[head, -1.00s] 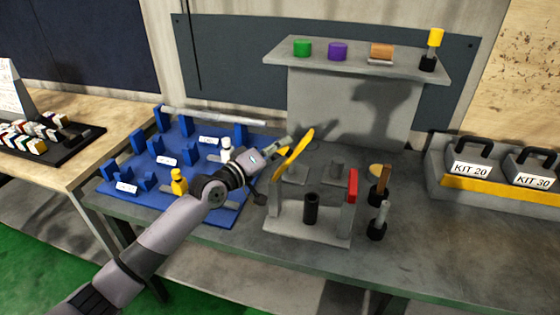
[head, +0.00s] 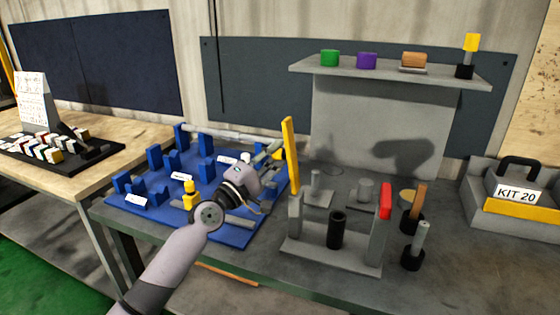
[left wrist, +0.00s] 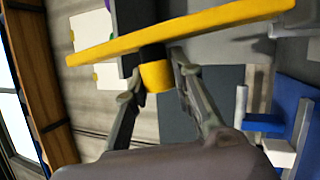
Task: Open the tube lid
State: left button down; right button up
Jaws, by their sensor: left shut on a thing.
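The tube lid is a yellow bar (head: 291,158) standing almost upright at the left post of a grey fixture (head: 331,256). It also crosses the left wrist view (left wrist: 215,22). A short yellow knob (left wrist: 156,76) on a dark stem sticks out from the lid. My left gripper (head: 274,151) is on the left side of the lid. Its fingers (left wrist: 158,82) are shut on the knob, one on each side. A dark open-topped tube (head: 336,230) stands in the middle of the fixture. My right gripper is not in view.
A red block (head: 386,200) tops the fixture's right post. Two dark holders with upright handles (head: 415,212) stand right of it. A blue rack (head: 160,205) lies under my left arm. A grey shelf (head: 390,72) stands behind. The bench's right front is clear.

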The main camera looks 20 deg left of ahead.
pick_arm(q)
jog(key=shift+a, duration=0.1)
dwell(0.4)
jog(key=c, duration=1.3)
grip_release()
jog(key=shift+c, duration=0.2)
jog(key=v, duration=1.2)
jog(key=shift+f, duration=0.15)
